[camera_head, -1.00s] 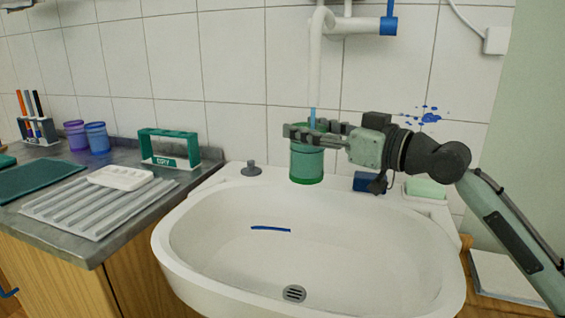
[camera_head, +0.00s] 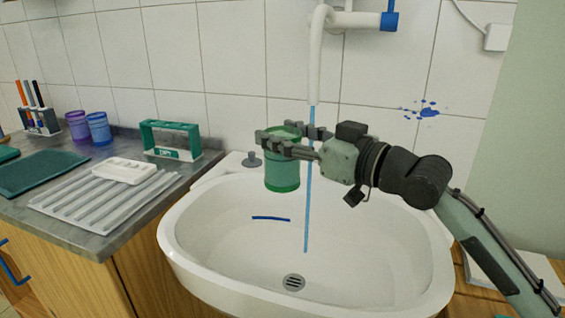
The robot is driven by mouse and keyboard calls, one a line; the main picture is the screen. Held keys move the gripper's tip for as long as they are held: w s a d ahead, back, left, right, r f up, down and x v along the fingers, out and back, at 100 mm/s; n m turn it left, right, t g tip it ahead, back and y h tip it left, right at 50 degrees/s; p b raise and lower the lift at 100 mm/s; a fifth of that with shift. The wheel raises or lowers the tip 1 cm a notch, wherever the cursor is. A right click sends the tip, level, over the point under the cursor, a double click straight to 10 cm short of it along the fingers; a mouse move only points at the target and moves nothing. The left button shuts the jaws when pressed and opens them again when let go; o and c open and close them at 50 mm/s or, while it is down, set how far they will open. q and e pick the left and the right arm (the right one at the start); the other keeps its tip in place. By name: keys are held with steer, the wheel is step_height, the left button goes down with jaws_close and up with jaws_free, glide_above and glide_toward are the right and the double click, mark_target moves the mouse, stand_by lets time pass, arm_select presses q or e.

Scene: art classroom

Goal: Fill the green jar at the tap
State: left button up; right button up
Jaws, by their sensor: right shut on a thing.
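My right gripper (camera_head: 278,141) is shut on the green jar (camera_head: 282,174) near its rim. The jar is upright and held above the back left of the sink basin (camera_head: 215,235). The white tap spout (camera_head: 315,65) comes down from the wall, with a blue handle (camera_head: 389,23) at its right. A thin blue water stream (camera_head: 307,215) runs from the spout, passing just right of the jar and falling into the basin. The jar's body looks darker teal low down; I cannot tell its fill level clearly. My left gripper is not in view.
On the left counter are a ridged drying tray (camera_head: 75,205) with a white palette (camera_head: 123,170), a green rack (camera_head: 171,141), purple and blue cups (camera_head: 98,128) and a pen holder (camera_head: 40,121). A grey plug (camera_head: 251,160) sits on the sink's back ledge.

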steer(key=shift+r, duration=0.1)
stand_by(0.3)
steer(key=shift+s+a+p, duration=0.4)
steer(key=shift+s+a, duration=2.05)
steer(key=shift+s, duration=0.05)
